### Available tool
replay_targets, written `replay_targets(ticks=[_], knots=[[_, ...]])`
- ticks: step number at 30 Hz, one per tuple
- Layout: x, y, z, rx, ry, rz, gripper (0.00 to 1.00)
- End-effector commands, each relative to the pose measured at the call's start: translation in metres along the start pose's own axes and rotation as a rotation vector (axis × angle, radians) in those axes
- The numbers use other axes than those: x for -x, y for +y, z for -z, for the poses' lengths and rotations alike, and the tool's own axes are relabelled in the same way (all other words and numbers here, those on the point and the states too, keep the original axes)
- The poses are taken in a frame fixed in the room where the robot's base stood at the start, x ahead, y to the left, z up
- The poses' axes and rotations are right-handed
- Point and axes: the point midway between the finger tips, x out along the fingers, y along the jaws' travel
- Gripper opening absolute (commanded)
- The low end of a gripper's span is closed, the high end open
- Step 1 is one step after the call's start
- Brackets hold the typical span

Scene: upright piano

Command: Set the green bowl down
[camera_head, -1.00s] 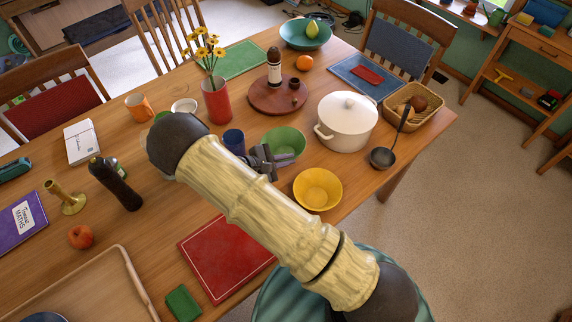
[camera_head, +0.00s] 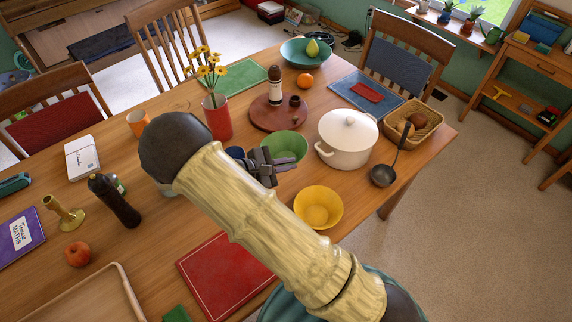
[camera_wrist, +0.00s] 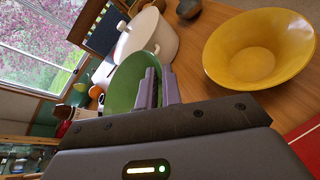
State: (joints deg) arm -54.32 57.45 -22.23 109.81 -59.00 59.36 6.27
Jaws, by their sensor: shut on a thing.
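The green bowl (camera_head: 287,146) is at the middle of the wooden table, left of the white pot. In the wrist view the green bowl (camera_wrist: 124,85) has its near rim between the fingers. My gripper (camera_head: 270,163) is shut on this rim; the fingers also show in the wrist view (camera_wrist: 157,88). The bowl looks roughly level. I cannot tell whether its base touches the table. My arm hides part of the area left of the bowl.
A white lidded pot (camera_head: 347,138) stands just right of the bowl. A yellow bowl (camera_head: 318,208) stands in front. A ladle (camera_head: 384,175) lies at right.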

Motion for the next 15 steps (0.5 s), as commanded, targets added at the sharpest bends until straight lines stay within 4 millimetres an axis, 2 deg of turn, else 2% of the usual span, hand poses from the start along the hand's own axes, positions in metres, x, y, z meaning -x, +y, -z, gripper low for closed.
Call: replay_targets(ticks=[5,15], knots=[[-0.002,0.004,-0.009,0.003,0.003,-0.009,0.0],[-0.017,0.022,-0.059,0.044,0.05,-0.095,0.0]])
